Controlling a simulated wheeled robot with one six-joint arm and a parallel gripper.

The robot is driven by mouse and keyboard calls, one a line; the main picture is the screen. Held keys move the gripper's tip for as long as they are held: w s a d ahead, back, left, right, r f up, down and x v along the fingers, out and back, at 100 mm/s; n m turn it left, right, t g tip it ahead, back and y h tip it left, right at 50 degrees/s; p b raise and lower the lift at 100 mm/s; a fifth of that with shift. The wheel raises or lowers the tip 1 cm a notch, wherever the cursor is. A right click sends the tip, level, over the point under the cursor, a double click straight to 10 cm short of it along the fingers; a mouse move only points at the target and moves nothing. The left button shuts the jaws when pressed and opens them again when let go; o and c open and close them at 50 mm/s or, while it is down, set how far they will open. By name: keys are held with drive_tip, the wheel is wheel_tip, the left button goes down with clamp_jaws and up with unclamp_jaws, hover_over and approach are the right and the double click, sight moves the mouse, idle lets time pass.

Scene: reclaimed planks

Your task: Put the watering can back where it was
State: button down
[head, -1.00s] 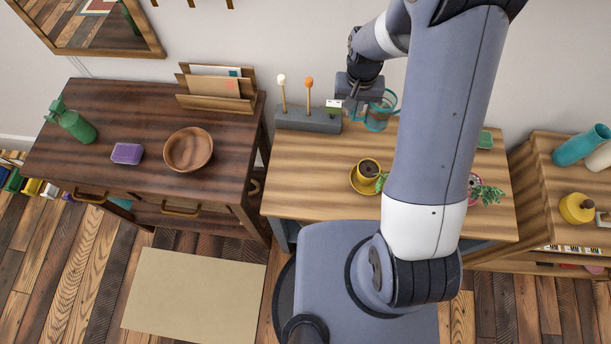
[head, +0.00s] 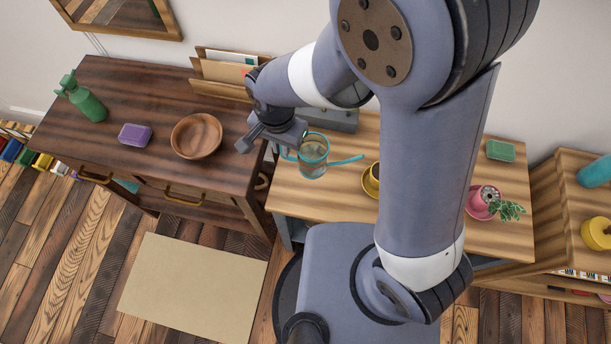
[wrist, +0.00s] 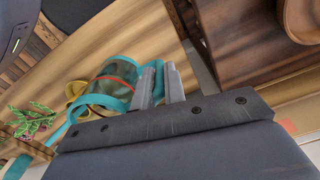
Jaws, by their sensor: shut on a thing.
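The watering can (head: 313,168) has a clear body with teal rims and a teal spout pointing right. My gripper (head: 284,150) is shut on its left side, seemingly at the handle, at the left end of the striped wooden table (head: 325,192). In the wrist view the gripper's fingers (wrist: 158,84) are close together beside the can (wrist: 118,72). The exact grip is partly hidden, and I cannot tell the gap between can and table top.
A dark desk (head: 130,85) on the left holds a wooden bowl (head: 196,136), a purple block (head: 135,135) and a green bottle (head: 88,103). A yellow pot (head: 373,175), partly behind my arm, and a pink potted plant (head: 484,200) stand on the table. A grey holder (head: 335,119) is behind.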

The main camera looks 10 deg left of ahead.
drive_tip(key=shift+f+p, duration=0.4)
drive_tip(key=shift+f, duration=4.4)
drive_tip(key=shift+f, duration=0.15)
drive_tip(key=c, duration=1.9)
unclamp_jaws()
drive_tip(key=shift+c, duration=0.2)
drive_tip(key=o, duration=0.5)
drive_tip(key=shift+c, duration=0.2)
wheel_tip(320, 180, up, 12)
drive_tip(key=shift+r+b, duration=0.2)
drive_tip(key=shift+b, duration=0.35)
